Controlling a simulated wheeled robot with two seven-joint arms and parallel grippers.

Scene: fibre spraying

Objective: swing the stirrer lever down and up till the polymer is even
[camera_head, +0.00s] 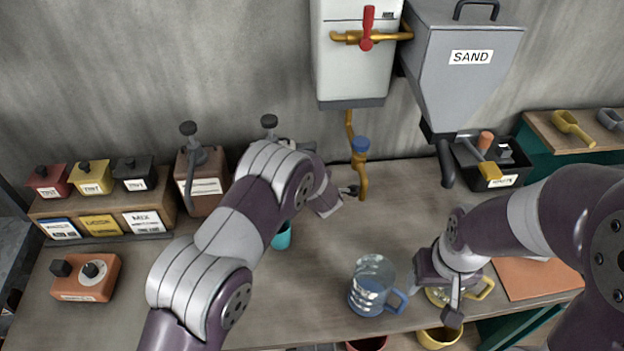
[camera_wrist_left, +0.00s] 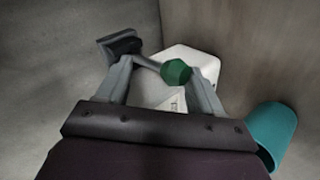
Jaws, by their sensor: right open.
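A stirrer lever, a grey rod with a green knob (camera_wrist_left: 176,72) at its end, shows in the left wrist view, running from a dark block (camera_wrist_left: 121,43) in front of a white box (camera_wrist_left: 190,62). My left gripper (camera_wrist_left: 162,84) has its fingers spread apart, with the knob between them, nearer the right finger. I cannot tell if they touch. In the head view my left arm covers most of the stirrer. My right gripper (camera_head: 455,300) is open, pointing down at a jug with a yellow handle (camera_head: 484,289) at the table's front.
A clear jug with a blue handle (camera_head: 371,284) stands left of my right gripper. A teal cup (camera_head: 282,236) is beside my left arm and shows in the left wrist view (camera_wrist_left: 268,135). The sand hopper (camera_head: 462,70) hangs at the back. The table is clear between left arm and jugs.

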